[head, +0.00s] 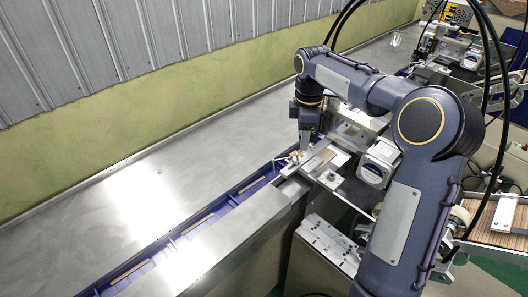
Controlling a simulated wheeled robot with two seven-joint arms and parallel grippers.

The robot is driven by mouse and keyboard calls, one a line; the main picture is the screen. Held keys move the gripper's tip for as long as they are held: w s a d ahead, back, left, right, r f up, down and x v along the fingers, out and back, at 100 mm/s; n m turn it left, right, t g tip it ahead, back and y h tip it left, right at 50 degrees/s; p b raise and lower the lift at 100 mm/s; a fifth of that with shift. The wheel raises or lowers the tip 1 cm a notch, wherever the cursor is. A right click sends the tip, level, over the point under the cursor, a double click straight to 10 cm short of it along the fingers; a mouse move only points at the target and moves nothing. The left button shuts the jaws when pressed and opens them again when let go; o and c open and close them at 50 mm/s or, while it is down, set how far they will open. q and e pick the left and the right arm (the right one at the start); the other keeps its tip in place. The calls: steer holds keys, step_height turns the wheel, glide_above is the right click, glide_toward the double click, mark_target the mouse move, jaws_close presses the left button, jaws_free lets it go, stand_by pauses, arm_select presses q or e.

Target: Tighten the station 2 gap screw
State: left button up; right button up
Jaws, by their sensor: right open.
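My right arm comes in from the lower right and bends down at the wrist. My right gripper (303,146) is open and points down at the near wrapping station, at the inner end of its metal plates (322,160). Small brass-coloured and metal parts (293,157) show right beside the fingertips. The gap screw is too small to tell apart here, and I cannot tell whether the fingers touch anything. My left gripper is not in view.
A blue conveyor channel (232,197) with brown sticks runs from lower left to the station. A white motor housing (378,163) stands to the right of the plates. A second station (455,50) stands farther back. The wide steel table (130,200) on the left is bare.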

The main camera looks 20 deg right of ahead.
mark_target(297, 158)
steer(key=shift+w+a+f, duration=0.2)
steer(key=shift+w+f, duration=0.05)
steer(key=shift+w, duration=0.25)
steer(key=shift+f+n, duration=0.3)
step_height(297, 158, down, 7)
steer(key=shift+f+p, duration=0.1)
steer(key=shift+p, duration=0.6)
steer(key=c, duration=1)
